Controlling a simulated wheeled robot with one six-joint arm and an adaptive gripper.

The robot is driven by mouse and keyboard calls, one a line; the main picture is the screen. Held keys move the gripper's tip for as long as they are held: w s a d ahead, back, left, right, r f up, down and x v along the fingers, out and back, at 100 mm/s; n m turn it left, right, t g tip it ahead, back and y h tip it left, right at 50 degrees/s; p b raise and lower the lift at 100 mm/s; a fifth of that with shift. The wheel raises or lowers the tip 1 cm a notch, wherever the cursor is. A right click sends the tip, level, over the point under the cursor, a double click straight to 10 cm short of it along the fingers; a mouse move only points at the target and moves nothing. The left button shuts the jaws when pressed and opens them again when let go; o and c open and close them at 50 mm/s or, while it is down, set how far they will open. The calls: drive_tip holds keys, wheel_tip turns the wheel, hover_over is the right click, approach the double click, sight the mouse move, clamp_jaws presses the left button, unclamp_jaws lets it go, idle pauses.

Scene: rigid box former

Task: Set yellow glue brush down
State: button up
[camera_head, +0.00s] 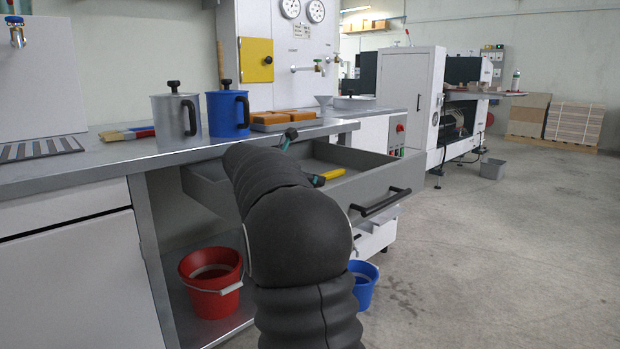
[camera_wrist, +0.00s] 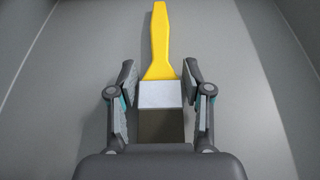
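The yellow glue brush (camera_wrist: 160,42) lies flat on the grey floor of the open drawer (camera_head: 377,188). In the wrist view its yellow handle points away from me, and its pale ferrule and dark bristles are nearer. My gripper (camera_wrist: 160,78) is open, with one finger on each side of the ferrule and narrow gaps between. The bristle end runs toward my palm, which hides its tip. In the head view only part of the yellow handle (camera_head: 333,174) shows beside a fingertip; my arm hides the rest.
Above the drawer, the worktop holds a grey jug (camera_head: 176,115), a blue jug (camera_head: 228,113), orange blocks (camera_head: 290,116) and other brushes (camera_head: 127,133). A red bucket (camera_head: 211,283) and a blue bucket (camera_head: 363,284) stand below. The drawer walls surround my gripper; its floor around the brush is clear.

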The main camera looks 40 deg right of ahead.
drive_tip(key=shift+o, duration=0.4)
drive_tip(key=shift+r, duration=0.2)
drive_tip(key=p+v, duration=0.1)
drive_tip(key=v, duration=1.1)
drive_tip(key=shift+p, duration=0.4)
